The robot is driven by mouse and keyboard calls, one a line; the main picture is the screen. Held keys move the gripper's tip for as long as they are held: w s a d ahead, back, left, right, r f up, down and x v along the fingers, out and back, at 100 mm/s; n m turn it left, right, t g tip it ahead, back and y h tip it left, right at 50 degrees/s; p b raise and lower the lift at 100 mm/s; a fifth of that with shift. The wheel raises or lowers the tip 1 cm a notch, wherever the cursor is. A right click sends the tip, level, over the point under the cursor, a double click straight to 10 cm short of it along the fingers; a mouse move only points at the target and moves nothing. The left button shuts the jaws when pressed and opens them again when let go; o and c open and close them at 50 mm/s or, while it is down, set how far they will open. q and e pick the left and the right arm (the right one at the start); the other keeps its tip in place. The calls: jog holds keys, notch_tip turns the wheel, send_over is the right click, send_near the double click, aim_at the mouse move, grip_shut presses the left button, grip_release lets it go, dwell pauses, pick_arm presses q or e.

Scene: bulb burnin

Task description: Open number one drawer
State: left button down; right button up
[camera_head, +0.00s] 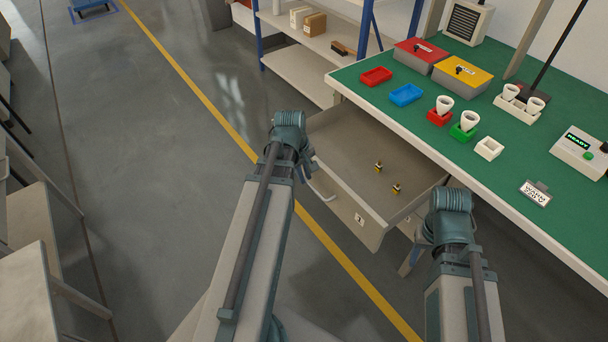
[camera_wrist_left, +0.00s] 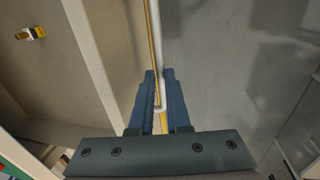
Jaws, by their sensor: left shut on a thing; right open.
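The number one drawer (camera_head: 335,150) is pulled out from under the green-topped bench, its inside in plain view. Its front carries a small label "1" (camera_head: 360,219). My left gripper (camera_head: 309,166) is at the pale bar handle (camera_head: 322,192) on the drawer front. In the left wrist view, its blue fingers (camera_wrist_left: 160,76) are shut around the white handle bar (camera_wrist_left: 159,55). Two small yellow-and-dark parts (camera_head: 378,167) (camera_head: 396,189) lie on the drawer floor; one also shows in the wrist view (camera_wrist_left: 32,33). My right gripper (camera_head: 424,234) is open beside the drawer's right side, its fingers mostly hidden.
The bench top (camera_head: 400,125) holds a red tray (camera_head: 376,76), a blue tray (camera_head: 406,95), lidded boxes (camera_head: 420,54), bulbs in holders (camera_head: 470,122) and a device reading READY (camera_head: 582,152). Shelving (camera_head: 305,75) stands behind the drawer.

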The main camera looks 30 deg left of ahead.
pick_arm(q)
jog(key=c, duration=0.9)
grip_release()
jog(key=r+p, duration=0.4)
jog(key=s+r+p, duration=0.1)
jog(key=r+p, duration=0.4)
jog(key=s+a+r+p, duration=0.1)
jog(key=r+p, duration=0.3)
jog(key=shift+s+r+p, duration=0.15)
jog(key=shift+r+p, duration=0.15)
